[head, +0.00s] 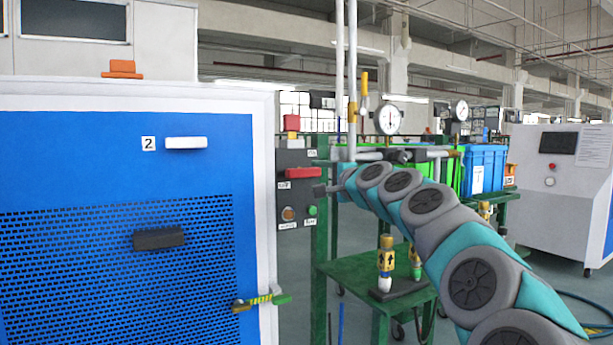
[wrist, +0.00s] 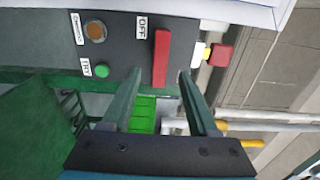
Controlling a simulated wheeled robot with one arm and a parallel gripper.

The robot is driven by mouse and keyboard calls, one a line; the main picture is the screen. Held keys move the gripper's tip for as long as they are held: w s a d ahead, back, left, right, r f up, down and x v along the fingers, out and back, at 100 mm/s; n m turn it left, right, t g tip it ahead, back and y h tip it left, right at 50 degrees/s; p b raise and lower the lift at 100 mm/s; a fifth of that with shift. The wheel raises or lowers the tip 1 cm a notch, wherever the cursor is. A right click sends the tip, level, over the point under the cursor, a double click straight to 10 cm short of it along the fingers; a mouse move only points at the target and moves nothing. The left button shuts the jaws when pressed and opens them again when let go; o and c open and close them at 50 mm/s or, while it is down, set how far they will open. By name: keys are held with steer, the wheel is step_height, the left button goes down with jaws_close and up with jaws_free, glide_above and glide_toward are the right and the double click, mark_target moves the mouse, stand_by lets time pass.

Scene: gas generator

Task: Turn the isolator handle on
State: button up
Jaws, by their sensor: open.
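The red isolator handle (head: 303,173) is a bar lying horizontally on the dark grey control panel (head: 290,208). An OFF label is beside it. My gripper (head: 321,190) is at the panel's right side in the head view, small and partly hidden by my arm. In the wrist view my gripper (wrist: 160,76) is open and empty, with one finger on each side of the handle's lower end. I cannot tell how far the fingertips are from it.
An orange light (head: 288,214) and a green button (head: 312,211) sit below the handle. A red and yellow fitting (head: 291,124) tops the panel. The blue cabinet (head: 120,160) is at left. A green trolley (head: 365,275) and pipes with a gauge (head: 389,118) stand at right.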

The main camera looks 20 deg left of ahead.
mark_target(306, 173)
steer(key=shift+x, duration=1.85)
steer(key=shift+p+x, duration=0.35)
steer(key=shift+x, duration=0.45)
steer(key=shift+w+a, duration=0.3)
steer(key=shift+a, duration=0.15)
steer(key=shift+c, duration=0.2)
jaws_close()
